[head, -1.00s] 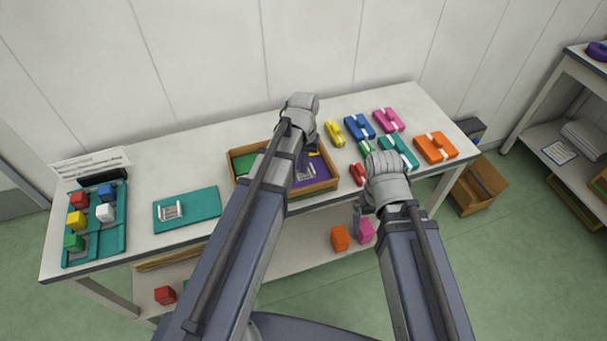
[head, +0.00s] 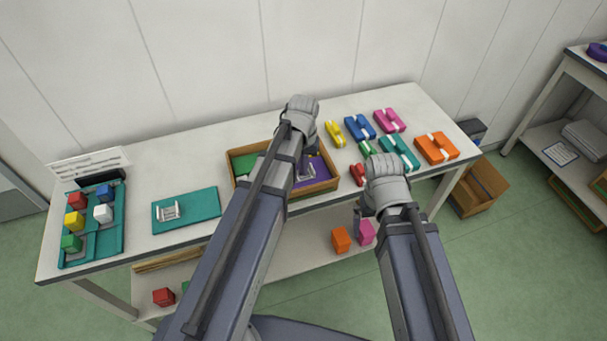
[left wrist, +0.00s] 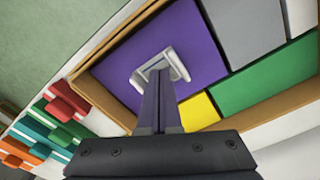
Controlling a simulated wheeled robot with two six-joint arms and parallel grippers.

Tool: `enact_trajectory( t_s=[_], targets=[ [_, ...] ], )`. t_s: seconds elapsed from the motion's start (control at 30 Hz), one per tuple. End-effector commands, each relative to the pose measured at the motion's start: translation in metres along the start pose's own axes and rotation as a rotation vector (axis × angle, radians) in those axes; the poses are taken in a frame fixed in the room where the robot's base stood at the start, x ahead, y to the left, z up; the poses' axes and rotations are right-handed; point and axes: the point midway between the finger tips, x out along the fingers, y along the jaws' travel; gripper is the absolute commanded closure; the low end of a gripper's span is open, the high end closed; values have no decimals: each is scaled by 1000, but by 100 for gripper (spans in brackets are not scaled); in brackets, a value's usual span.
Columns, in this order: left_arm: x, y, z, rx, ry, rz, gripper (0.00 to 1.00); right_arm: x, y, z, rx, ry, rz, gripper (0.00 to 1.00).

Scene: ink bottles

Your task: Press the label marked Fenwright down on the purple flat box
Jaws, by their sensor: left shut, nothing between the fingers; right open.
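The purple flat box (head: 321,173) lies in the wooden tray (head: 263,190) and also shows in the left wrist view (left wrist: 190,35). A pale, frame-shaped piece (left wrist: 179,64) lies on it; I take it for the label, but no writing is readable. My left gripper (left wrist: 158,72) is shut and empty, its tips at this piece; whether they touch it I cannot tell. In the head view my left arm partly covers the box. My right gripper (head: 358,214) is open, off the table's front edge; its fingers are mostly hidden.
The tray also holds green (left wrist: 265,78), grey (left wrist: 245,30) and yellow (left wrist: 198,112) pieces. A teal mat (head: 203,206) bears a similar pale piece. A teal tray of colored cubes (head: 108,240) stands at the left. Several colored boxes, such as an orange one (head: 436,147), lie at the right.

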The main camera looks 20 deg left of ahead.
Motion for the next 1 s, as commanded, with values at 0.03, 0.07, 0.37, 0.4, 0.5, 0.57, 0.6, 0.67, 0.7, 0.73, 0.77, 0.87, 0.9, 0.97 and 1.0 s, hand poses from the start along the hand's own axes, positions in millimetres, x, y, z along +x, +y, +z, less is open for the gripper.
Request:
enact_trajectory(
  t_s=[0.03, 0.07, 0.37, 0.4, 0.5, 0.57, 0.6, 0.67, 0.7, 0.73, 0.77, 0.87, 0.9, 0.97, 1.0],
  targets=[
    [0, 0, 0, 0, 0, 0, 100, 0, 0, 0, 0, 0, 0, 0],
    [0, 0, 0, 0, 0, 0, 100, 0, 0, 0, 0, 0, 0, 0],
    [-2, 0, 0, 0, 0, 0, 100, -2, 0, 0, 0, 0, 0, 0],
    [-4, 0, 0, 0, 0, 0, 100, -4, 0, 0, 0, 0, 0, 0],
    [-11, 0, 0, 0, 0, 0, 100, -11, 1, 1, 0, 0, 0, 0],
    [-16, 0, 0, 0, 0, 0, 100, -16, 2, 1, 0, 0, 0, 0],
    [-19, 0, 0, 0, 0, 0, 100, -19, 2, 1, 0, 0, 0, 0],
    [-24, 0, 0, 0, 0, 0, 100, -24, 2, 1, 0, 0, 0, 0],
    [-27, 0, 0, 0, 0, 0, 100, -27, 3, 2, 0, 0, 0, 0],
    [-29, 0, 0, 0, 0, 0, 100, -29, 3, 2, 0, 0, 0, 0],
    [-32, 0, 0, 0, 0, 0, 100, -31, 3, 2, 0, 0, 0, 0],
    [-39, 0, 0, 0, 0, 0, 100, -39, 4, 2, 0, 0, 0, 0],
    [-42, 0, 0, 0, 0, 0, 100, -42, 4, 2, 0, 0, 0, 0],
    [-47, 0, 0, 0, 0, 0, 100, -46, 4, 3, 0, 0, 0, 0],
    [-50, 0, 0, 0, 0, 0, 100, -50, 5, 3, 0, 0, 0, 0]
  ],
)
